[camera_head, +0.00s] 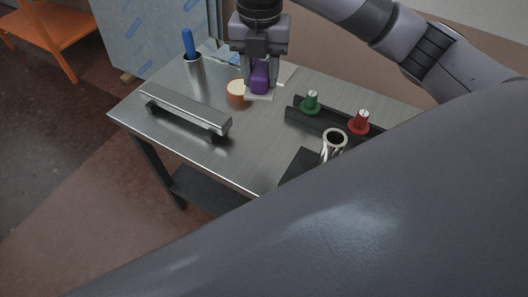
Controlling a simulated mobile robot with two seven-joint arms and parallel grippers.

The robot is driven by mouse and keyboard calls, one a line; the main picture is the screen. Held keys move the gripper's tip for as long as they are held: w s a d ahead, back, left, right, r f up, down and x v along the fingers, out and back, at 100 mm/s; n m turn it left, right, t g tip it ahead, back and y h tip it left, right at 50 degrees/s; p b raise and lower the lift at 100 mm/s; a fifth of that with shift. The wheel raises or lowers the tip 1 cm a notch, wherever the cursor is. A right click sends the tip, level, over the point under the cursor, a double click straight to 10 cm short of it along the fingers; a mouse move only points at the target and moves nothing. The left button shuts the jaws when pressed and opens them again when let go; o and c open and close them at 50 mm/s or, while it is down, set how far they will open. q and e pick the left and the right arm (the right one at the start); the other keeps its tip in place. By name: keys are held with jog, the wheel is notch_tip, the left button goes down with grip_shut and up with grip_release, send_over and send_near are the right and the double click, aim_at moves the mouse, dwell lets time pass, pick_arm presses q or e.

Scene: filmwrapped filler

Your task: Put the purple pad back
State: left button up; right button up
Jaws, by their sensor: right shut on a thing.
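The purple pad (259,77) is between the fingers of my right gripper (260,86), which is shut on it and points down over the back part of the metal table (200,150). A pale flat piece (258,97) shows just under the pad; I cannot tell whether the pad touches it. A round orange item with a cream top (237,91) stands close to the left of the gripper. My left gripper is not in view.
A silver bar (187,106) lies at the table's left. A metal cup with a blue-handled tool (189,46) stands behind it. A black rack holds a green piece (311,101) and a red piece (359,121). A metal cylinder (334,144) stands in front. The table's middle is clear.

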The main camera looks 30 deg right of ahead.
jog(key=shift+f, duration=0.1)
jog(key=shift+f+b, duration=0.95)
jog(key=shift+f, duration=8.95)
jog(key=o, duration=1)
jog(key=shift+f, duration=0.15)
notch_tip(320, 180, up, 12)
jog(key=shift+r+p, duration=0.2)
jog(key=shift+p, duration=0.35)
